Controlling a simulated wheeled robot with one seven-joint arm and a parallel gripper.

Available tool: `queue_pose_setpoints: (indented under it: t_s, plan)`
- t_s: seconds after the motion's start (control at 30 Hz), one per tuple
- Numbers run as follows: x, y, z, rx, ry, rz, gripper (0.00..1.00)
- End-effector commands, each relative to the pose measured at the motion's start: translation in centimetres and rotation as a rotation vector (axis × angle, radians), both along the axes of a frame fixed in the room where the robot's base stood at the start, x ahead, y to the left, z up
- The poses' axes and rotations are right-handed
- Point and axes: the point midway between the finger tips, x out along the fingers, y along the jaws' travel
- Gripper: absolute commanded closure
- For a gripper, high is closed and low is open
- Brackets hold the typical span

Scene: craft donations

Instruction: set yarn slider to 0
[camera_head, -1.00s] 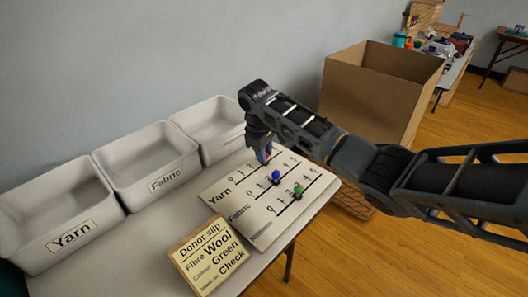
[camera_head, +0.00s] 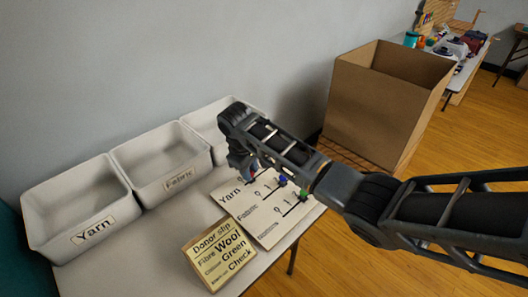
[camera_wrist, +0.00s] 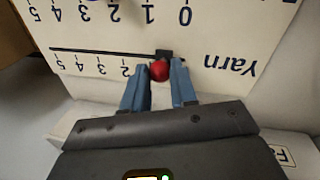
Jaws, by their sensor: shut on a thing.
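The slider board (camera_head: 262,222) lies on the table with printed number scales. In the wrist view its Yarn row appears upside down, with the Yarn label (camera_wrist: 231,65) at the right and 5, 4, 3, 2 along the track (camera_wrist: 100,51). The red yarn slider knob (camera_wrist: 160,71) sits near the Yarn-label end of that track. My gripper (camera_wrist: 158,85) is shut on this knob, a blue finger on each side. The fingers hide the 0 and 1 marks, so the exact setting cannot be read. In the head view my gripper (camera_head: 245,172) covers the low end of the Yarn row.
A blue knob (camera_head: 283,180) and a green knob (camera_head: 304,195) sit on the other rows, close to my arm. The donor slip (camera_head: 219,257) stands at the front. Fabric (camera_head: 168,178) and Yarn (camera_head: 80,232) bins stand left. A cardboard box (camera_head: 372,110) stands behind right.

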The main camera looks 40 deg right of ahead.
Motion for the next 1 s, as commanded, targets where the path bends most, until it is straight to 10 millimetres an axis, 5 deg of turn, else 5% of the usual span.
queue_pose_setpoints:
  t_s: [0.13,0.5,0.53,0.77,1.0]
  plan:
    - [0.0,2.1,0.2,0.001,-0.003,0.002,1.0]
    - [0.0,2.7,0.0,0.002,-0.003,0.004,1.0]
    - [0.0,2.8,0.0,0.002,-0.004,0.004,0.7]
    - [0.0,2.7,0.0,0.002,-0.002,0.003,0.49]
    - [-0.1,2.5,0.1,-0.001,-0.002,0.0,0.49]
